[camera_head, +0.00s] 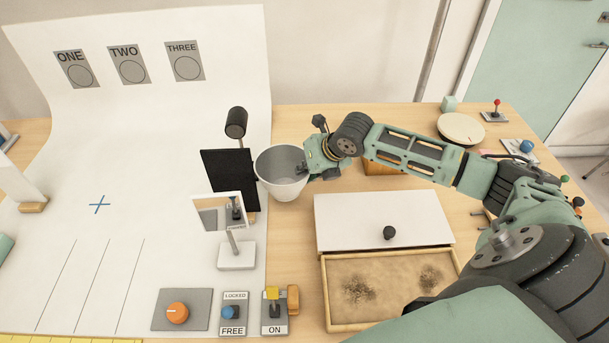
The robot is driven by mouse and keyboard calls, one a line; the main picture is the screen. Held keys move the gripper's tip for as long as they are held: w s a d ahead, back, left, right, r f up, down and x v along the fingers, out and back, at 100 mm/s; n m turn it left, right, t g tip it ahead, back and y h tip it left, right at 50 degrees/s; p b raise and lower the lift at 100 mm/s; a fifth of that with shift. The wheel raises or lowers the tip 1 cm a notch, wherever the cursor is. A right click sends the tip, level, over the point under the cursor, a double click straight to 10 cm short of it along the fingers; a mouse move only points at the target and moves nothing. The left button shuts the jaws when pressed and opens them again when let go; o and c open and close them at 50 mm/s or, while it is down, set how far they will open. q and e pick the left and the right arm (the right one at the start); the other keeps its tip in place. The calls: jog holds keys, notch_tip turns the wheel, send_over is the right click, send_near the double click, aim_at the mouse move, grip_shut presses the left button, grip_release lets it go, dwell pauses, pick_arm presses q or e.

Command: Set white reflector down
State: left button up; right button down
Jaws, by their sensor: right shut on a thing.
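The white reflector (283,188) is a round, deep bowl with a grey inside, its opening turned up and toward me. My right gripper (305,168) is shut on its right rim, with a finger showing inside the bowl. The reflector is at the right edge of the white backdrop sheet (150,210), just right of a black panel (222,166). Its underside is hidden, so I cannot tell whether it touches the surface below. My left gripper is not in view.
A mirror on a white stand (236,257) is close in front, and a black lamp head (236,122) is behind. The sheet's middle, around a blue cross (99,204), is clear.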

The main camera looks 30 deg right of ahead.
jog(key=shift+s+f+p, duration=0.1)
jog(key=shift+f+p, duration=0.2)
jog(key=shift+f, duration=1.35)
jog(key=c, duration=1.9)
grip_release()
jog(key=b+v, duration=0.1)
jog(key=v, duration=1.1)
